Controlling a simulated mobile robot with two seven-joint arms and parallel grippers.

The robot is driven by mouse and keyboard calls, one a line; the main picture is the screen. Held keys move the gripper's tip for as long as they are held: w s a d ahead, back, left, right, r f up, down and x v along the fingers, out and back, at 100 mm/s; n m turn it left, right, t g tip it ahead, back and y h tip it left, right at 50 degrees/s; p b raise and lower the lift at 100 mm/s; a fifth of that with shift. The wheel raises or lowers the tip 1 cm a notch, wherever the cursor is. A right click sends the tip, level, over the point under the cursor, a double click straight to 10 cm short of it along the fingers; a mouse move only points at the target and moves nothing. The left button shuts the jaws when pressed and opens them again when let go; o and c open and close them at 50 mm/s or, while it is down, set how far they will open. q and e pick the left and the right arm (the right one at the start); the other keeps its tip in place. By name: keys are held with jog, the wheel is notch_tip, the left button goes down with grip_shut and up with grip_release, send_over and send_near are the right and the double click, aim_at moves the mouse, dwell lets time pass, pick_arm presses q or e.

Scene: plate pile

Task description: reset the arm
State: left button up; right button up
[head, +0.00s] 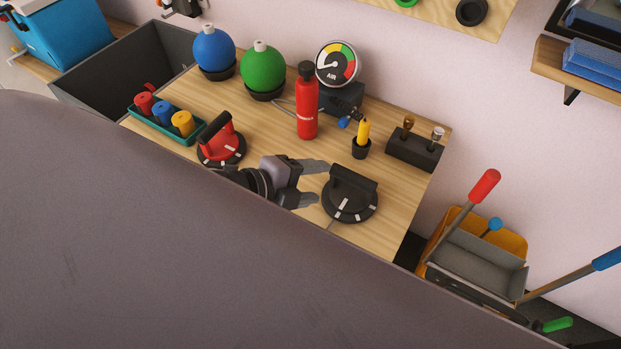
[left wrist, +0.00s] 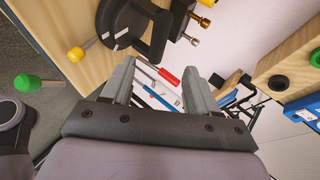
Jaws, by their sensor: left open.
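My left gripper (head: 312,182) is open and empty above the wooden workbench (head: 400,205), pointing right in the head view. Its fingertips are close to a black round knob (head: 350,195) with a raised grip; I cannot tell whether they touch it. In the left wrist view the two grey fingers (left wrist: 160,85) stand apart with nothing between them. The black knob (left wrist: 133,28) shows beyond the left finger there. A large grey surface, likely part of my own body, covers the lower left of the head view. My right gripper is not seen.
A red-handled knob (head: 221,145), a teal tray (head: 165,125) with coloured cylinders, a blue ball (head: 214,50), a green ball (head: 262,68), a red bottle (head: 306,105) and a gauge (head: 338,64) crowd the bench. A yellow bucket (head: 515,243) with long handles stands right of it.

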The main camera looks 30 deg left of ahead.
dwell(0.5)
pick_arm(q)
jog(key=s+f+n+y+p, duration=0.1)
jog(key=s+f+n+p, duration=0.2)
jog(key=n, duration=0.6)
jog(key=s+a+f+n+y+p, duration=0.1)
jog(key=s+f+n+y+p, duration=0.1)
jog(key=s+n+p, duration=0.3)
jog(key=n, duration=0.4)
jog(key=shift+s+a+f+n, duration=0.25)
jog(key=shift+a+f+n, duration=0.05)
jog(key=shift+f, duration=0.1)
jog(key=shift+c, duration=0.3)
jog(key=shift+d, duration=0.1)
